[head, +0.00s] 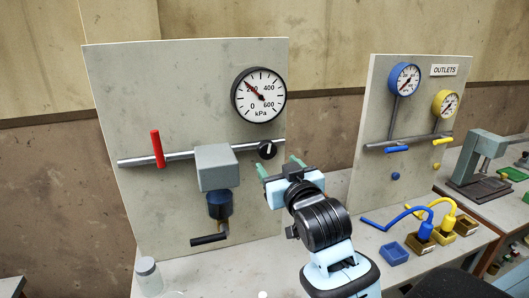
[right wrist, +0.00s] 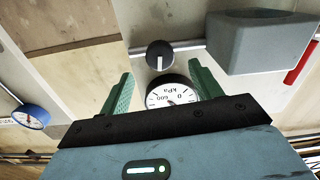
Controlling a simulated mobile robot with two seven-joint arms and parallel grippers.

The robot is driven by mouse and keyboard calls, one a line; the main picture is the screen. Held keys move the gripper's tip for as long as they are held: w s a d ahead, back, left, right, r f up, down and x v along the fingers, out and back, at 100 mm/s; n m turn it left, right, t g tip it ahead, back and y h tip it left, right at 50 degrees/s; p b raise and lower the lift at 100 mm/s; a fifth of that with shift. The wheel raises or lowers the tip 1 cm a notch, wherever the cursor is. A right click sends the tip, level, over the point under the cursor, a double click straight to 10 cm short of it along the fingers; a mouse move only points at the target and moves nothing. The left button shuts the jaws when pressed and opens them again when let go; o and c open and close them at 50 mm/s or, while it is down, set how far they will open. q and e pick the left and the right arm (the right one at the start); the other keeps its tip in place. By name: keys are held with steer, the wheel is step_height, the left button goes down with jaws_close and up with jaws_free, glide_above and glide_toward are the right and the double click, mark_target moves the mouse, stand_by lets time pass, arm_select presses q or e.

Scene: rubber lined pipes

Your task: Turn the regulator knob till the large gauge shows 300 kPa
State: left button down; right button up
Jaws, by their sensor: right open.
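The large gauge (head: 259,95) is a white dial with a black rim on the left panel. Its needle points up and left, around 200 kPa. The regulator knob (head: 266,150) is black with a white mark, at the right end of the grey pipe below the gauge. My right gripper (head: 280,165) is open and empty, with green fingers, just below and right of the knob. In the right wrist view the knob (right wrist: 160,54) lies beyond the open fingers (right wrist: 159,75), apart from them. The gauge (right wrist: 171,92) shows upside down, partly hidden by the gripper. My left gripper is out of view.
Left of the knob are a grey box (head: 216,167), a red lever (head: 157,149) and a black-handled valve (head: 209,239). A second panel (head: 365,120) with blue and yellow gauges stands to the right. A jar (head: 148,275) and a blue tray (head: 393,253) are on the bench.

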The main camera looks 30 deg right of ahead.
mark_target(268, 153)
steer(key=shift+x, duration=3.85)
steer(key=shift+d, duration=0.1)
steer(key=shift+c, duration=0.4)
steer(key=c, duration=0.9)
steer(key=shift+m, duration=0.4)
steer(key=m, duration=0.3)
steer(key=shift+m, duration=0.3)
steer(key=m, duration=0.5)
steer(key=shift+m, duration=0.4)
